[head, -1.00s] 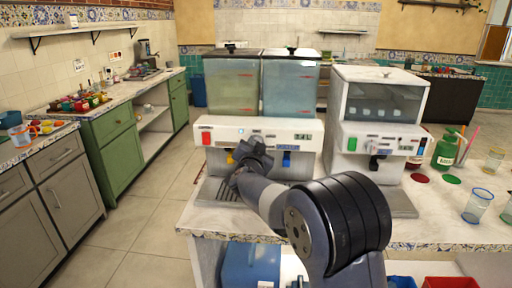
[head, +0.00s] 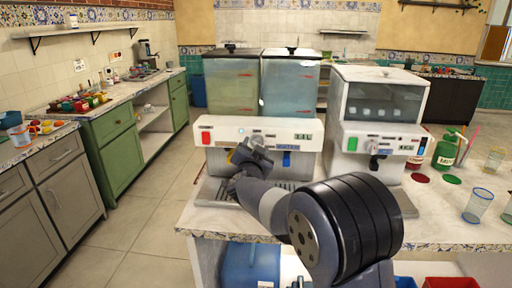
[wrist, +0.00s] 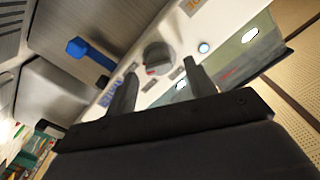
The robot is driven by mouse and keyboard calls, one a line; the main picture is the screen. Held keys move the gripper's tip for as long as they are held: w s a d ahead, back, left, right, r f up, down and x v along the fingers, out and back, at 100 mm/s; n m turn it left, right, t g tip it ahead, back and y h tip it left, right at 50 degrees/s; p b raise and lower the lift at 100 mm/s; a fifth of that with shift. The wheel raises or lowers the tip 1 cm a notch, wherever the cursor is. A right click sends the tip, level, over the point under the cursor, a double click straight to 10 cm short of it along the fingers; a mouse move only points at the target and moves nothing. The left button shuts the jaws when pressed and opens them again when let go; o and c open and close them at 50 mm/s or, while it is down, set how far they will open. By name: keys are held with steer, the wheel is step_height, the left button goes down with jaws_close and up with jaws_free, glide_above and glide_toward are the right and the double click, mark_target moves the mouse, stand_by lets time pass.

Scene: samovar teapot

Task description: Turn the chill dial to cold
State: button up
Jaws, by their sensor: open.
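The dial (wrist: 157,56) is a round dark-grey knob with a red mark, set on the white front panel of the two-tank drink machine (head: 213,134). In the wrist view it lies ahead of my gripper (wrist: 160,82), between the lines of the two fingers. The fingers are apart and hold nothing. I cannot tell whether either finger touches the dial. In the head view my gripper (head: 250,153) is in front of the machine's panel and hides the dial. The dial's labels are too blurred to read.
A blue tap lever (wrist: 88,53) sits beside the dial and also shows in the head view (head: 286,158). A small lit button (wrist: 203,47) is on its other side. A second white machine (head: 378,108) stands at the right. Glasses (head: 478,205) and a green bottle (head: 446,152) are further right.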

steer(key=s, duration=0.8)
steer(key=shift+s+b, duration=0.35)
steer(key=shift+s, duration=0.05)
steer(key=shift+a, duration=0.1)
steer(key=w+p, duration=0.1)
steer(key=w, duration=1)
steer(key=shift+d, duration=0.2)
steer(key=shift+s, duration=0.1)
